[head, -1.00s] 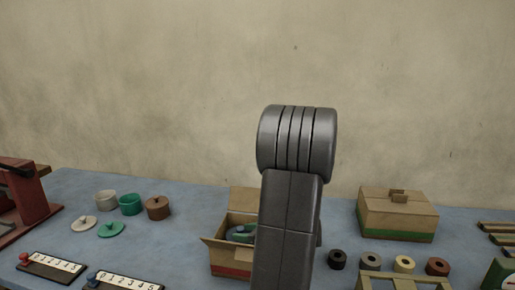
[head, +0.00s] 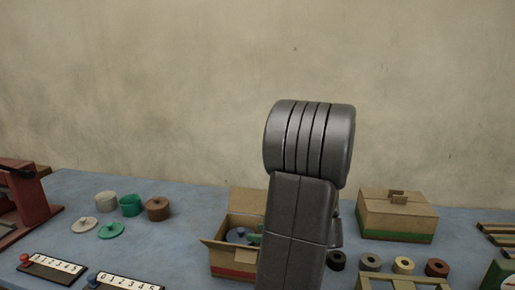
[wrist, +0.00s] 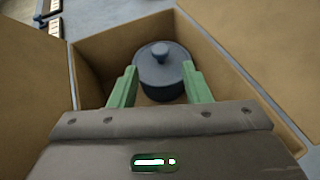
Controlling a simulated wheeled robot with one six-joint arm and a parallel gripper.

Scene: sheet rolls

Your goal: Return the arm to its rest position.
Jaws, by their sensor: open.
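My gripper (wrist: 160,88) shows in the wrist view, its two green fingers open. It is over or inside an open cardboard box (wrist: 228,50). A dark blue-grey lidded pot (wrist: 163,58) with a knob stands in the box, ahead of and partly between the fingertips; I cannot tell whether they touch it. In the head view the open box (head: 222,257) with a red band stands on the table, and the blue-grey lid (head: 236,236) shows inside it. My grey arm hides the box's right side. A bit of green finger shows beside the lid.
A closed cardboard box (head: 398,215) with a green band stands to the right. Several rolls (head: 403,265) sit before it by a wooden rack (head: 405,284). Pots (head: 131,205) and lids (head: 111,230) lie left, with number boards (head: 52,266) in front and a red machine (head: 25,205) far left.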

